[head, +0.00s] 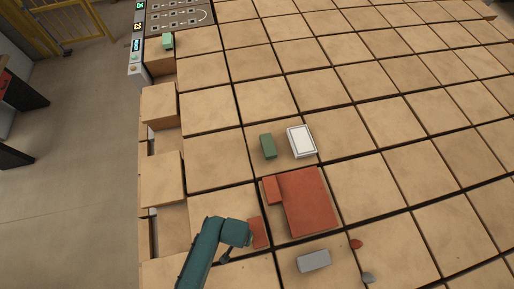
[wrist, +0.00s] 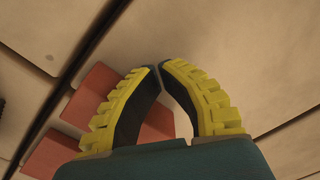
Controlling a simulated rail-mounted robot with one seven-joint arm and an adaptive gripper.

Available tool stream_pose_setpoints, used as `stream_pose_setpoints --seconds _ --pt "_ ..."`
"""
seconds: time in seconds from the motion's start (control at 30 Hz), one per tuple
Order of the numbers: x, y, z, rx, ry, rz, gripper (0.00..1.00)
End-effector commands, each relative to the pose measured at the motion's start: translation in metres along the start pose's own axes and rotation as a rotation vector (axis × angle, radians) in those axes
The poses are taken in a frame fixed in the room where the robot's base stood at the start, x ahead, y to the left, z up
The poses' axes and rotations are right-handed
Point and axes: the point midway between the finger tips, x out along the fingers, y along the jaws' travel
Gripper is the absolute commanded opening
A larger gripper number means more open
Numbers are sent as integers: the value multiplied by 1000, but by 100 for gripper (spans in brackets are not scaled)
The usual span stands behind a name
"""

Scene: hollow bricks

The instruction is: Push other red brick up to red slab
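A large flat red slab (head: 312,203) lies on the tiled top in the head view. One small red brick (head: 272,190) lies against its upper left side. The other red brick (head: 259,232) lies left of the slab's lower part, with a narrow gap between them. My gripper (head: 228,257) is low, just left of this brick; its fingers are mostly hidden by my arm. In the wrist view my gripper's yellow and black fingers (wrist: 160,67) meet at the tips with nothing held there. Red pieces (wrist: 93,92) show behind and left of them; which is which I cannot tell.
A grey brick (head: 314,261) lies below the slab, with a small red piece (head: 356,244) and a grey piece (head: 368,277) to its right. A green brick (head: 267,146) and a white framed block (head: 301,141) lie above. Tiles farther right are clear.

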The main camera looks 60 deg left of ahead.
Motion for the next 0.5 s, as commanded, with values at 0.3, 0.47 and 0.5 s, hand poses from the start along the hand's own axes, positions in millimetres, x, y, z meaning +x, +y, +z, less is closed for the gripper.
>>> stream_pose_setpoints --seconds 0.3,0.47,0.5 --pt "0 14 -10 3 3 1 0" --pt "0 21 -14 3 3 1 0" --pt "0 23 -16 3 3 1 0"
